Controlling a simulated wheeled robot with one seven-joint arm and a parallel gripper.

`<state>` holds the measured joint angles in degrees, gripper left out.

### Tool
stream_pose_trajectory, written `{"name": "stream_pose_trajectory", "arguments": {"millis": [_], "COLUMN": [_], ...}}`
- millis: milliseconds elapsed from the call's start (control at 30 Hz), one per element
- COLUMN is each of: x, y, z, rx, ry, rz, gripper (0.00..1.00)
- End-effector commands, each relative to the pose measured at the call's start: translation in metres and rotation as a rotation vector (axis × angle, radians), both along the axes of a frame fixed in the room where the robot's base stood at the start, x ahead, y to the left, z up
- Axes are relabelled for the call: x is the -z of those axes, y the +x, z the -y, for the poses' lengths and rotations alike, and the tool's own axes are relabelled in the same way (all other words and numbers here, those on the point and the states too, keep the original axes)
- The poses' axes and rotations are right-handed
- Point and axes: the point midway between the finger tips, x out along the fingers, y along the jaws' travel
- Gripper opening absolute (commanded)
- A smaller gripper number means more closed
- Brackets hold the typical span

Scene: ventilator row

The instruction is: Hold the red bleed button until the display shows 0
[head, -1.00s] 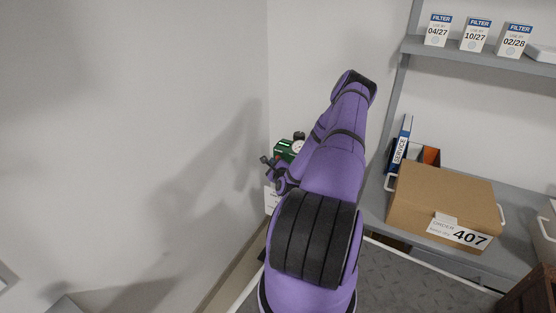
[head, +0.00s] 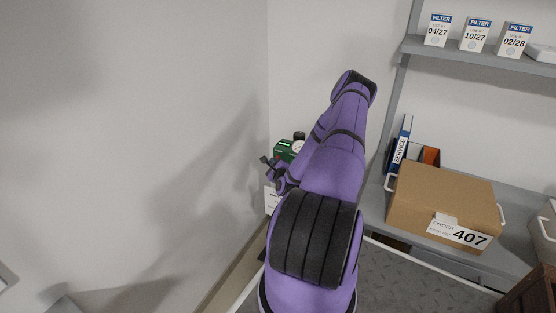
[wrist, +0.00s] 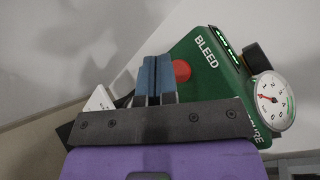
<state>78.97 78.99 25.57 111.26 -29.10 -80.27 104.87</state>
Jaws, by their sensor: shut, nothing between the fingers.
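The green box (wrist: 212,85) marked BLEED fills the right of the wrist view, tilted in the picture. Its round red button (wrist: 181,71) shows just right of my fingers. Its display (wrist: 227,44) is lit green along the top edge, seen too steeply to read. A round white gauge (wrist: 270,101) with a red needle is at its right. My gripper (wrist: 155,62) is shut and empty, its blue fingertips beside the button; I cannot tell whether they touch it. In the head view the box (head: 284,149) is small, partly hidden by my arm, with my gripper (head: 266,162) at its left.
A black knob (wrist: 263,57) sits by the gauge. A cardboard box (head: 440,205) labelled 407 and a blue SERVICE binder (head: 402,142) stand on the grey shelf at right, with filter boxes (head: 476,36) above. A bare wall lies to the left.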

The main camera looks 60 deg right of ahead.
Motion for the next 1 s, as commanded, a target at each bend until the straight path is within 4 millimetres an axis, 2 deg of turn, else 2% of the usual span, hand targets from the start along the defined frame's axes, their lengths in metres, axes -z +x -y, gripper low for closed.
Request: {"name": "stream_pose_trajectory", "arguments": {"millis": [333,1000], "x": [0.0,0.0], "y": [0.0,0.001], "z": [0.009,0.011], "rx": [0.001,0.0], "ry": [-0.001,0.0], "rz": [0.001,0.0], "gripper": [0.0,0.0]}}
